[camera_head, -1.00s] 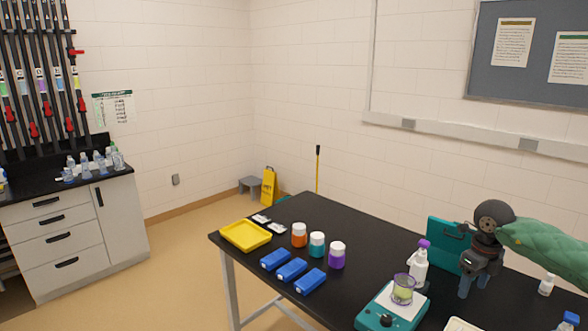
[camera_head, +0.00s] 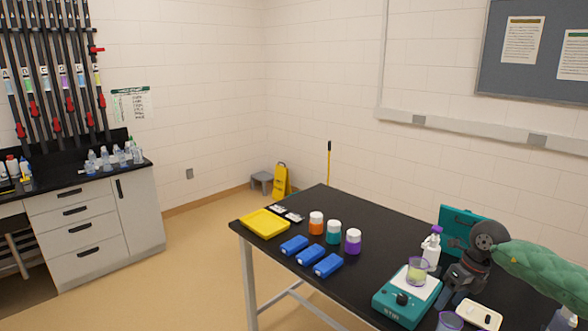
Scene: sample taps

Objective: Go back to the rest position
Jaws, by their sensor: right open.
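My right gripper (camera_head: 449,300) hangs open over the black table, with its arm coming in from the right. Its fingers point down beside the right edge of a teal hot plate (camera_head: 394,307). Nothing shows between them. A clear beaker with yellow-green liquid (camera_head: 418,273) stands upright on the hot plate's white top, apart from the fingers. My left gripper is out of view. Vertical pipes with red tap handles (camera_head: 52,125) stand at the left wall.
The black table (camera_head: 375,234) holds a yellow tray (camera_head: 265,224), several blue boxes (camera_head: 311,255), lidded jars (camera_head: 334,233), a spray bottle (camera_head: 431,250), a teal case (camera_head: 455,228) and a purple-rimmed cup (camera_head: 449,322). A counter with bottles (camera_head: 99,240) stands left. Floor between is clear.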

